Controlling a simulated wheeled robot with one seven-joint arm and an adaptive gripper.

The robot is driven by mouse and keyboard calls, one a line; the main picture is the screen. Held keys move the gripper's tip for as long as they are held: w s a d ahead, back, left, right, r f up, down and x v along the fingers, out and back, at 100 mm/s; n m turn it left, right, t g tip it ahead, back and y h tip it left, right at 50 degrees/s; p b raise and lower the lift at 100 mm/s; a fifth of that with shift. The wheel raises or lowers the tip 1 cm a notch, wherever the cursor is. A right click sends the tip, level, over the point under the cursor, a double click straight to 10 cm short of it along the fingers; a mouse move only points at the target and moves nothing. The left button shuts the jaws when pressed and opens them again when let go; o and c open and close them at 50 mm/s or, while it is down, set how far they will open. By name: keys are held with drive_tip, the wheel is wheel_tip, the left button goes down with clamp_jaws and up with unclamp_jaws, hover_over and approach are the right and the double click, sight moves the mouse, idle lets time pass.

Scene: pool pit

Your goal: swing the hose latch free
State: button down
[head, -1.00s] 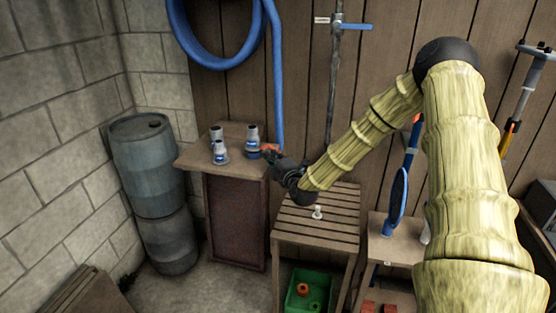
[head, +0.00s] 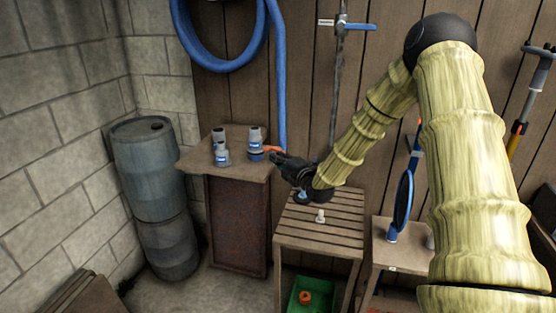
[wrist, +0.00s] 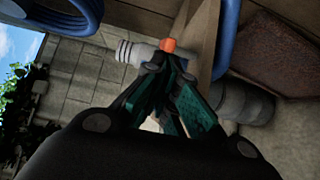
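The orange hose latch (head: 272,149) sticks out to the right of a blue fitting (head: 256,155) on the right edge of a small wooden cabinet top. My gripper (head: 277,158) is just right of and below the latch. In the wrist view the orange latch end (wrist: 168,44) shows just past my fingertips (wrist: 168,68). The fingertips are close together with nothing visible held between them. I cannot tell whether they touch the latch. A blue hose (head: 278,90) hangs down the wall to the fitting.
Several grey-white and blue fittings (head: 221,153) stand on the cabinet top (head: 200,158) left of the latch. A slatted table (head: 318,230) with a small white piece (head: 320,215) is below my arm. A blue barrel stack (head: 150,170) stands left. A green crate (head: 297,298) is underneath the table.

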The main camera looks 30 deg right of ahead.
drive_tip(key=shift+d, duration=0.2)
drive_tip(key=s+a+b, duration=0.3)
drive_tip(key=s, duration=0.8)
drive_tip(key=shift+a+b, duration=0.3)
drive_tip(key=shift+a, duration=0.1)
